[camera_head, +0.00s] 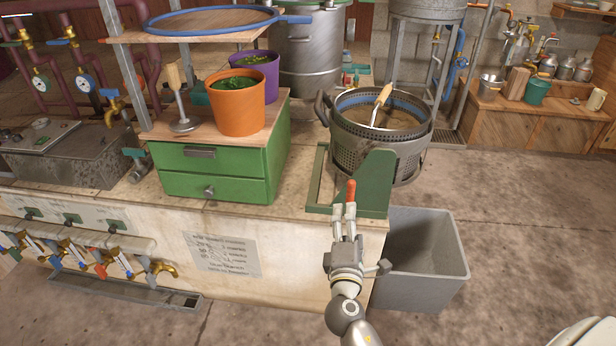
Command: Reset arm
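My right gripper (344,208) is at the lower middle, its arm rising from the bottom edge. Its two pale fingers point up and away, in front of the green bracket (377,183). The fingers look close together. An orange-red handle (351,190) shows right at the tip of the right-hand finger. I cannot tell whether the fingers touch or grip it, and its lower part is hidden. My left gripper is not in view.
A perforated metal basket (384,150) with a wooden-handled tool stands behind the bracket. A grey bin (425,260) is on the floor at right. The green drawer unit (215,172) bears an orange pot (237,105) and a purple pot (262,66). Floor at right is clear.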

